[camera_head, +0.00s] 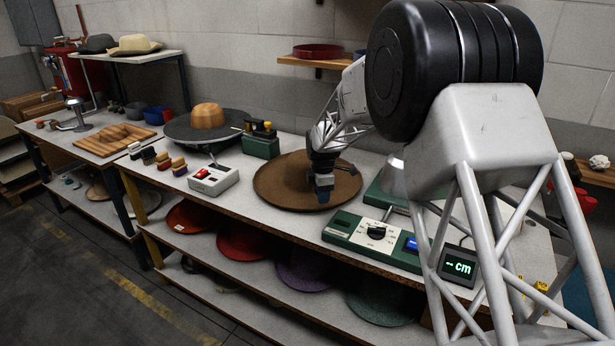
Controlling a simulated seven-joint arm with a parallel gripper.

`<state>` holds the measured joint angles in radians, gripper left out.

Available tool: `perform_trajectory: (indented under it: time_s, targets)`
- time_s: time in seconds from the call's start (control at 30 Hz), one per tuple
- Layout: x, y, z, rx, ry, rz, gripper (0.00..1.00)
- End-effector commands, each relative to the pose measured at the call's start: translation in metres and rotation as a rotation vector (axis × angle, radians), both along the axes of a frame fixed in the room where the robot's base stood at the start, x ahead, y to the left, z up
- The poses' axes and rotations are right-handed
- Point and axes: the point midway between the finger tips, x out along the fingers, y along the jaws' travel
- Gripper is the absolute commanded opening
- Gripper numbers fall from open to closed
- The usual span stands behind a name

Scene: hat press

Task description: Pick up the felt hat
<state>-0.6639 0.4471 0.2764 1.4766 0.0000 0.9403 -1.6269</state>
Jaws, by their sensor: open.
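The brown felt hat (284,184) lies on the grey workbench top, right of the middle, with its wide round brim flat on the bench. My gripper (323,190) is open and points down over the right part of the hat. Its fingertips overlap the crown and brim in the picture; I cannot tell whether they touch the felt. My wrist and arm hide part of the hat's crown and its right side.
A green device with a dial (377,233) stands right of the hat. A dark round plate with a wooden hat block (208,115) and a white box with a red switch (213,180) stand to the left. A green box (261,146) is behind. Several coloured hats lie on the lower shelf.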

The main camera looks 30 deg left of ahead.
Motion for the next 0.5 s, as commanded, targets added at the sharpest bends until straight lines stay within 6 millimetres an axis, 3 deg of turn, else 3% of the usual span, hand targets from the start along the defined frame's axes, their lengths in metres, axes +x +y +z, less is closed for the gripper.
perform_trajectory:
  time_s: [0.3, 0.5]
  targets:
    - [-0.002, 0.000, -0.036, -0.002, 0.002, 0.000, 0.43]
    - [-0.002, 0.000, -0.044, -0.001, 0.001, 0.000, 0.43]
